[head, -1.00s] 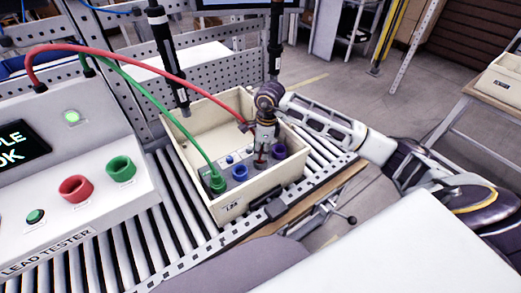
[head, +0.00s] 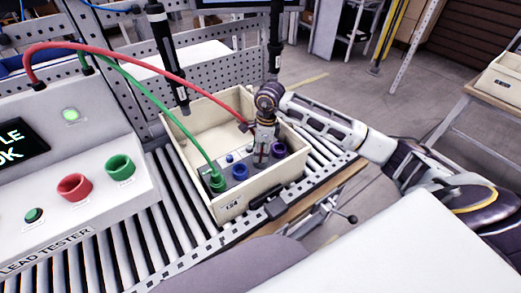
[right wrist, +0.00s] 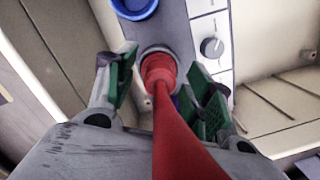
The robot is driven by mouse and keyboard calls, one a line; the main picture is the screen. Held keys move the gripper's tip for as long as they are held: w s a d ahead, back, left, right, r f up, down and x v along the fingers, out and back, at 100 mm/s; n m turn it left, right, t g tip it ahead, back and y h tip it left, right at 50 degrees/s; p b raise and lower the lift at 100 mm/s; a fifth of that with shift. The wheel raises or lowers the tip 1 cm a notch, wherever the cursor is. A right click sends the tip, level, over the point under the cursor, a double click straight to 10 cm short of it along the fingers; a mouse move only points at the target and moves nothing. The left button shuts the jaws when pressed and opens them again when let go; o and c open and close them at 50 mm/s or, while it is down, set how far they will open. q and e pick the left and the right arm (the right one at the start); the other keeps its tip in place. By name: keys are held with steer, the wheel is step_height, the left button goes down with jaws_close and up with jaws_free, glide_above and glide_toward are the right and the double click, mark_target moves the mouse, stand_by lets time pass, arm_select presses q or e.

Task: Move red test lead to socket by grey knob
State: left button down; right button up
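The red test lead (head: 150,66) arcs from the tester to the panel in the cream bin. In the right wrist view its red plug (right wrist: 159,74) sits at a socket with a pale ring, beside the grey knob (right wrist: 212,47). How deep it sits is hidden. My right gripper (head: 262,155) is over the panel, between the blue socket (head: 239,170) and the purple socket (head: 279,150). In the right wrist view my right gripper (right wrist: 163,90) is open, its green pads on either side of the plug with gaps. My left gripper is not in view.
The green lead (head: 160,118) ends in a green plug at the panel's near left. The cream bin (head: 255,188) stands on a roller conveyor (head: 180,220). The lead tester (head: 90,150) is at left. Two black hanging tools (head: 166,50) are behind the bin.

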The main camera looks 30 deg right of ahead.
step_height(320, 180, up, 12)
steer(key=d, duration=0.1)
steer(key=shift+s+d, duration=0.15)
steer(key=shift+s, duration=0.15)
stand_by(0.7)
steer(key=shift+f, duration=0.1)
stand_by(0.9)
